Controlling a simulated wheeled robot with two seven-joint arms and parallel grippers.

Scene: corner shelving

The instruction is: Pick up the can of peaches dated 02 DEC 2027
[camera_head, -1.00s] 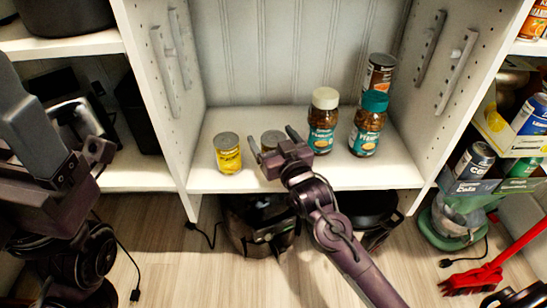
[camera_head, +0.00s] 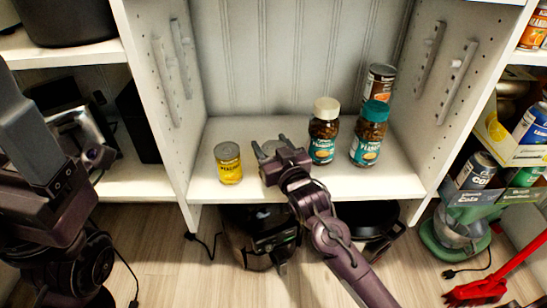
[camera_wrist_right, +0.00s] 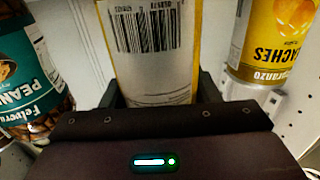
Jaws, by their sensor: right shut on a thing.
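A can (camera_wrist_right: 150,60) with a barcode label and yellow edges stands between the fingers of my right gripper (camera_head: 271,146) in the right wrist view. The gripper is shut on it. In the head view only part of this can's top shows behind the gripper, over the shelf. A second can, yellow with a grey lid (camera_head: 228,164), stands upright to the left on the shelf. It also shows in the right wrist view (camera_wrist_right: 275,45) with peach lettering. No date is readable on either can. My left gripper (camera_head: 95,160) is at the far left, dark and partly hidden by its arm.
Two peanut jars, one white-lidded (camera_head: 323,135) and one teal-lidded (camera_head: 368,135), stand right of my right gripper. A brown can (camera_head: 379,82) stands behind them. White side walls (camera_head: 165,100) bound the shelf (camera_head: 290,190). The shelf's back left is clear.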

